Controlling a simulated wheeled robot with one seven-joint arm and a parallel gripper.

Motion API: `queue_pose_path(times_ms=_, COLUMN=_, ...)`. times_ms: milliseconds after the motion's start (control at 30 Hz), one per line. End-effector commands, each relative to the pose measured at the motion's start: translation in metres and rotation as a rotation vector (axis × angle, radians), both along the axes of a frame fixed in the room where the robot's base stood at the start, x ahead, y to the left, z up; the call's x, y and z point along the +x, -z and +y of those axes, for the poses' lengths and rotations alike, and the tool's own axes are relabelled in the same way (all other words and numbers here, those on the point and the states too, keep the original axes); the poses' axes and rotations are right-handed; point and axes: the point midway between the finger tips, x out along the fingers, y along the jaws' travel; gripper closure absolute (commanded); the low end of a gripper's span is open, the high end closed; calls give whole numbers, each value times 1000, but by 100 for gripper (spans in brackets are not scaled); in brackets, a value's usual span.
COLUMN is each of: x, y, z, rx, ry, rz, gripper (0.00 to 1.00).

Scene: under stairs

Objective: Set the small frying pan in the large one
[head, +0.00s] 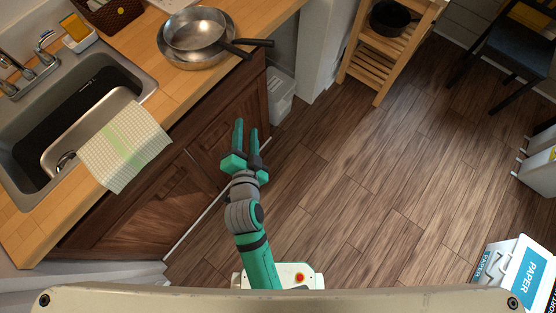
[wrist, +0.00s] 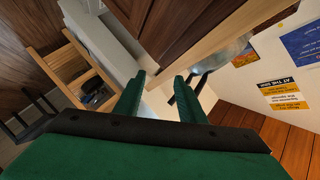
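The small frying pan (head: 194,30), steel with a dark handle, sits in the large frying pan (head: 202,62) on the wooden counter in the head view. It lies toward the far side of the large pan; I cannot tell whether it rests flat. Both handles point right, toward the counter's edge. My gripper (head: 246,138) is open and empty, in front of the cabinet doors, below and apart from the pans. In the wrist view, its two fingers (wrist: 158,98) stand apart with nothing between them, and part of a pan (wrist: 222,58) shows beyond the counter edge.
A sink (head: 75,110) with a checked cloth (head: 124,146) over its front is at left. A wooden shelf (head: 372,66) holding a black pan (head: 390,17) stands at the back. A white bin (head: 281,92) is beside the cabinet.

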Motion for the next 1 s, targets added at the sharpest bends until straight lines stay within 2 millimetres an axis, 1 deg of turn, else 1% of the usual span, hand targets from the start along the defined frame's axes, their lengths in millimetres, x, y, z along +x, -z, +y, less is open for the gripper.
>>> queue_pose_path(times_ms=33, x=-17, y=12, z=-8, rx=-54, ry=-19, rz=10, gripper=64)
queue_pose_path(times_ms=100, x=-38, y=23, z=-16, rx=-128, ry=-53, rz=9, gripper=64)
queue_pose_path(times_ms=167, x=-56, y=29, z=-22, rx=-190, ry=-78, rz=5, gripper=64)
queue_pose_path(times_ms=300, x=-101, y=40, z=-37, rx=-332, ry=-126, rz=-4, gripper=64)
queue_pose_path(times_ms=467, x=-151, y=42, z=-55, rx=-488, ry=-157, rz=-20, gripper=64)
queue_pose_path(times_ms=500, x=-164, y=41, z=-59, rx=-528, ry=-160, rz=-24, gripper=64)
queue_pose_path(times_ms=600, x=-195, y=37, z=-69, rx=-627, ry=-165, rz=-31, gripper=64)
queue_pose_path(times_ms=700, x=-221, y=29, z=-78, rx=-715, ry=-163, rz=-35, gripper=64)
queue_pose_path(times_ms=833, x=-244, y=20, z=-86, rx=-803, ry=-156, rz=-38, gripper=64)
queue_pose_path(times_ms=900, x=-251, y=16, z=-89, rx=-832, ry=-154, rz=-39, gripper=64)
queue_pose_path(times_ms=1000, x=-256, y=13, z=-92, rx=-855, ry=-151, rz=-42, gripper=64)
